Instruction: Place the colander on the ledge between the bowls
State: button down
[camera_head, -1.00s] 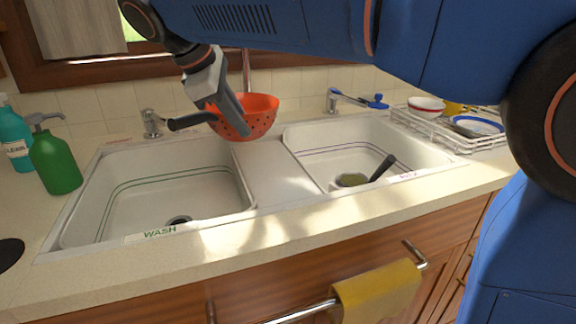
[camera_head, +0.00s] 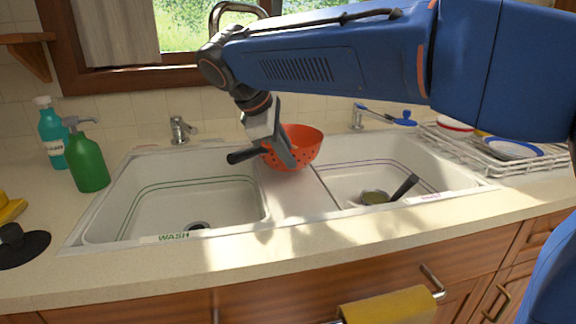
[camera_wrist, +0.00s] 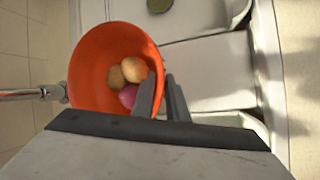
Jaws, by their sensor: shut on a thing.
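The orange-red colander (camera_head: 303,146), with round holes, is over the back part of the white ledge (camera_head: 300,196) between the two sink bowls. I cannot tell whether its base touches the ledge. In the wrist view, the colander (camera_wrist: 88,75) holds two tan round vegetables (camera_wrist: 124,71) and a pink one (camera_wrist: 128,95). The left bowl (camera_head: 165,205) is marked WASH. The right bowl (camera_head: 345,180) lies on the other side.
A pan (camera_head: 374,197) with a dark handle lies in the right bowl. The faucet (camera_head: 235,12) rises behind the colander. A dish rack (camera_head: 490,160) stands at right. Green (camera_head: 86,162) and teal (camera_head: 52,138) bottles stand at left. The ledge's front part is clear.

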jog(key=shift+f, duration=1.5)
jog(key=c, duration=1.7)
grip_release()
jog(key=shift+c, duration=0.2)
jog(key=v, duration=1.2)
